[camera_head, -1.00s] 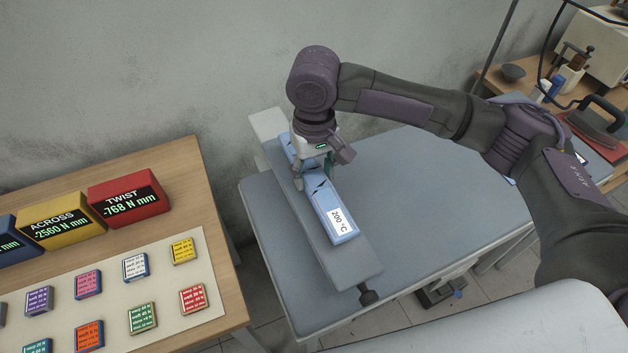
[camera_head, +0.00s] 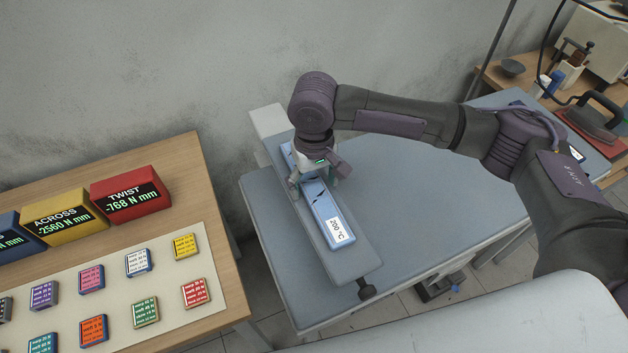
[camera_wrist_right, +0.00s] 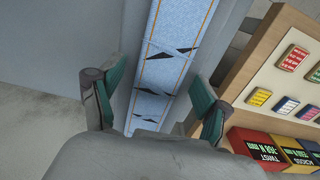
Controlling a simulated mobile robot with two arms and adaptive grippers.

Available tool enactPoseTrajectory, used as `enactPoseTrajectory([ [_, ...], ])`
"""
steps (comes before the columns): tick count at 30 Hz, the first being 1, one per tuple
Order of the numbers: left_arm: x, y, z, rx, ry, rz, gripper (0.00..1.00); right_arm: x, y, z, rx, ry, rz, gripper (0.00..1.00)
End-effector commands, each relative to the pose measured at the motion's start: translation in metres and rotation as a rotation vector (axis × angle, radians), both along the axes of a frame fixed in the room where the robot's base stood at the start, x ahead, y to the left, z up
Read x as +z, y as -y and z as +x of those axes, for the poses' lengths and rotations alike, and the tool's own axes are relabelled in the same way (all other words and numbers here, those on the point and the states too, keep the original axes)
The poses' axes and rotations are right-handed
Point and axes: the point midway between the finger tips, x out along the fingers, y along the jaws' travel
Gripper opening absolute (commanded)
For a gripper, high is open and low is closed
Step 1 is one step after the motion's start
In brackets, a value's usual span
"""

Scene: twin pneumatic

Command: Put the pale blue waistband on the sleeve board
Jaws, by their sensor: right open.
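The pale blue waistband (camera_head: 324,207) is a long strip with dark pointed marks and a white 200 °C label near its near end. It lies lengthwise along the grey sleeve board (camera_head: 361,262). My right gripper (camera_head: 312,186) is over the middle of the strip. My right gripper hides part of the strip's far half in the head view. My left gripper is not in view.
The sleeve board stands on a blue-grey padded table (camera_head: 430,195), free to its right. A wooden table (camera_head: 180,175) at left holds coloured swatches and red, yellow and blue readout boxes. An iron (camera_head: 597,118) is at far right, and a wall is behind.

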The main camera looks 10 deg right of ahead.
Motion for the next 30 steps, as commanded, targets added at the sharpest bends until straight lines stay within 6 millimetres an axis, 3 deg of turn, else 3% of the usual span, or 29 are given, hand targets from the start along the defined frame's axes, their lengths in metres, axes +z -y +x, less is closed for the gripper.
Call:
enactPoseTrajectory([
  [8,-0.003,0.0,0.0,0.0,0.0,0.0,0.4,0.008,0.0,0.001,0.0,0.002,0.001,0.76],
  [21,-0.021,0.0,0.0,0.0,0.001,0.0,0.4,0.095,-0.001,0.001,0.001,0.003,0.001,0.76],
  [30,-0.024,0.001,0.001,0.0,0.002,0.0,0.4,0.122,0.0,0.0,0.0,0.0,0.001,0.76],
])
